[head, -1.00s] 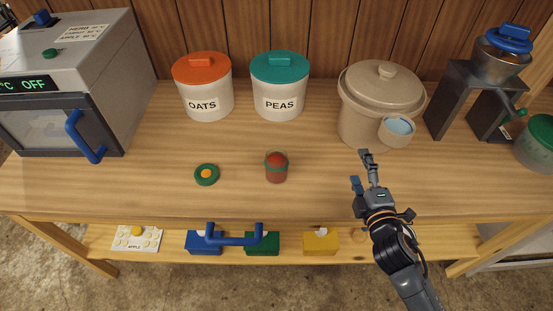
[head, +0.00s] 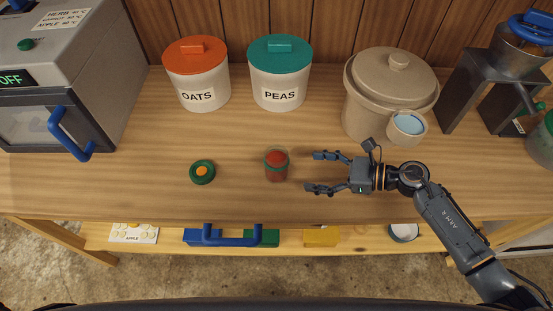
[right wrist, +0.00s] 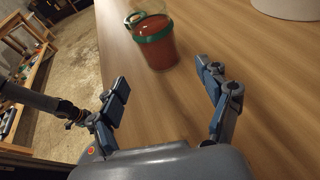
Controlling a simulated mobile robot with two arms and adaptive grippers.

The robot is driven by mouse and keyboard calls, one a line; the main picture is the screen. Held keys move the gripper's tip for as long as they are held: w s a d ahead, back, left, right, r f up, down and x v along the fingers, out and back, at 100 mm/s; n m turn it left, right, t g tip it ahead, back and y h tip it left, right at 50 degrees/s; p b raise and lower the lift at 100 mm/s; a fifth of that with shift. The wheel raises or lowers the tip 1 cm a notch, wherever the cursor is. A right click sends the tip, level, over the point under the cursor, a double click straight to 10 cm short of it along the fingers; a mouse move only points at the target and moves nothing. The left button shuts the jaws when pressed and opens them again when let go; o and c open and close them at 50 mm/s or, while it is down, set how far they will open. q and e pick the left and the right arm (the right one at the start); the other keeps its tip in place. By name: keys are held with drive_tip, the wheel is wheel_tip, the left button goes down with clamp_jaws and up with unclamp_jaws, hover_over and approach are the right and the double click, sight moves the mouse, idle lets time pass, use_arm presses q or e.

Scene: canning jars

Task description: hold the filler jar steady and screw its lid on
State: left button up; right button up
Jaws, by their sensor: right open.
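The filler jar (head: 277,166) is a small clear jar with red contents and a green band near its top. It stands upright on the bench and has no lid on it. It also shows in the right wrist view (right wrist: 157,48). A green lid with an orange centre (head: 202,172) lies flat on the bench, left of the jar. My right gripper (head: 314,171) is open and empty, just right of the jar, its fingers pointing at it. In the right wrist view the jar is ahead of the spread fingers (right wrist: 161,75), apart from them.
Oats (head: 197,85) and peas (head: 280,85) canisters stand behind. A beige crock (head: 375,105) with a small cup (head: 407,127) is at back right, near a grinder (head: 470,85). An oven (head: 50,100) is at left. The bench around the lid is clear.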

sight(287, 176)
drive_tip(key=b+x, duration=0.1)
drive_tip(key=x, duration=0.7)
drive_tip(key=shift+x, duration=0.85)
drive_tip(key=c, duration=0.9)
